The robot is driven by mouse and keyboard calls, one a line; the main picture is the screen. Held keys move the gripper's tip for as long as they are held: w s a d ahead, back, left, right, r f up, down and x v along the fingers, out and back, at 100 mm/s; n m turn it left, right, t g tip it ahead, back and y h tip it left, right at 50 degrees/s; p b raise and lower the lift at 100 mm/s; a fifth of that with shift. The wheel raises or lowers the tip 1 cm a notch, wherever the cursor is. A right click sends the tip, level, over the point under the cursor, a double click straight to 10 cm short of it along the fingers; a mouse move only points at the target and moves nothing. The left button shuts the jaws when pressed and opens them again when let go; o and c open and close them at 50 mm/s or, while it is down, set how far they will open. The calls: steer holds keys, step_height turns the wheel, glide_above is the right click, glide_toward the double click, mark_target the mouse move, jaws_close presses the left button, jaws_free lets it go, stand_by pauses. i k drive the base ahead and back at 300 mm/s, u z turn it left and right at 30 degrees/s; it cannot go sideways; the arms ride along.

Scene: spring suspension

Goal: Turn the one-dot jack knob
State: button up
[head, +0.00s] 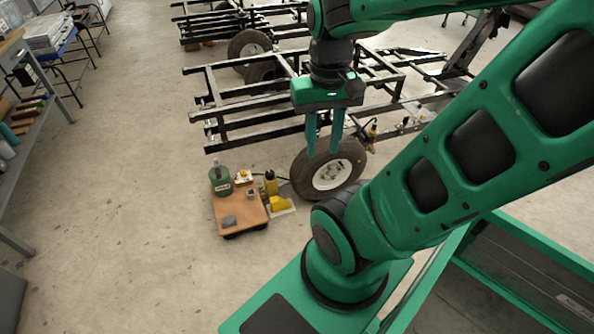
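My gripper (322,151) hangs down in the upper middle of the head view, with its two green fingers apart and nothing visible between them. It appears in front of the wheel (352,160) and the black frame. A small yellow and black upright device (373,132) stands beside the wheel under the frame. It may be a jack, but I cannot tell. A black and yellow bottle-shaped device (270,183) stands by the wooden board. No knob or dot marking can be made out at this size.
The low wooden board (237,208) carries a green canister (220,180), a small yellow-and-white item (243,176) and a grey block (229,221). A yellow wedge (280,203) lies beside it. The black frame (235,127) fills the back. A shelf (22,130) is at left. Floor between is clear.

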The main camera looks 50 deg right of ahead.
mark_target(270, 174)
steer(key=z, duration=0.85)
steer(key=i, duration=1.5)
steer(key=u, duration=0.05)
